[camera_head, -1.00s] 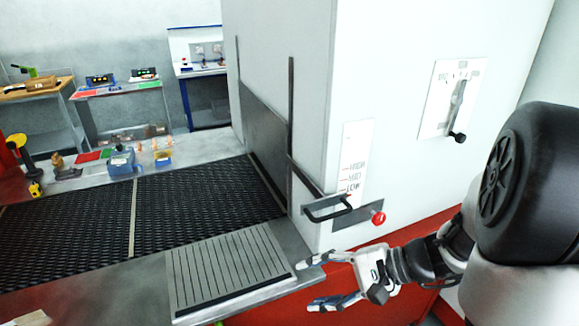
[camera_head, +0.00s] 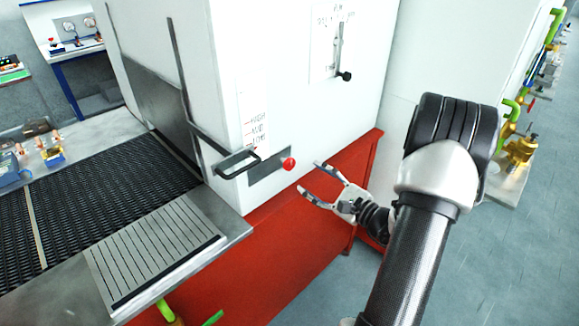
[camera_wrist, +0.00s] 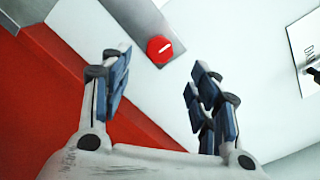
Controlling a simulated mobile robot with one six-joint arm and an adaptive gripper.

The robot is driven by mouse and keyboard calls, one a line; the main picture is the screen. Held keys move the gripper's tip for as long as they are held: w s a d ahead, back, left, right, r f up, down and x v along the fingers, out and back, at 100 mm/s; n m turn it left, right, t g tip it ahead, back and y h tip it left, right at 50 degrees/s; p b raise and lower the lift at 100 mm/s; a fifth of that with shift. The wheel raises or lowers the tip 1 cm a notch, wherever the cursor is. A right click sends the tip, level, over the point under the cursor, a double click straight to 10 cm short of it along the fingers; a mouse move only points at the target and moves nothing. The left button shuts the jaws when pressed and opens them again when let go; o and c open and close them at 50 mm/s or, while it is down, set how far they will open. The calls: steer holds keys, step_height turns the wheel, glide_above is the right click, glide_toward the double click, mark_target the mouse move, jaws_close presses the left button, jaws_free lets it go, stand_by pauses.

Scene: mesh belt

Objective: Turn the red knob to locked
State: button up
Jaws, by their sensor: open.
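The red knob (camera_head: 289,164) sits on a grey plate (camera_head: 262,172) low on the white machine's front face. In the wrist view the red knob (camera_wrist: 160,48) carries a white line tilted from the vertical, and the grey plate (camera_wrist: 128,12) runs up and left from it. My gripper (camera_head: 309,180) is open and empty, a little to the right of the knob in the head view. In the wrist view my gripper's open fingers (camera_wrist: 160,78) lie on either side below the knob, apart from it. No lock marking is readable.
A black handle (camera_head: 236,163) juts out left of the knob. A lever panel (camera_head: 330,45) is higher on the machine. The red base (camera_head: 310,220) lies below. The mesh belt (camera_head: 110,205) is at left; open floor (camera_head: 500,270) is at right.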

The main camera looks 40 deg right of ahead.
mark_target(291, 165)
steer(key=w, duration=0.3)
steer(key=w+b, duration=0.1)
steer(key=w, duration=0.6)
steer(key=shift+a, duration=0.4)
steer(key=c, duration=1.1)
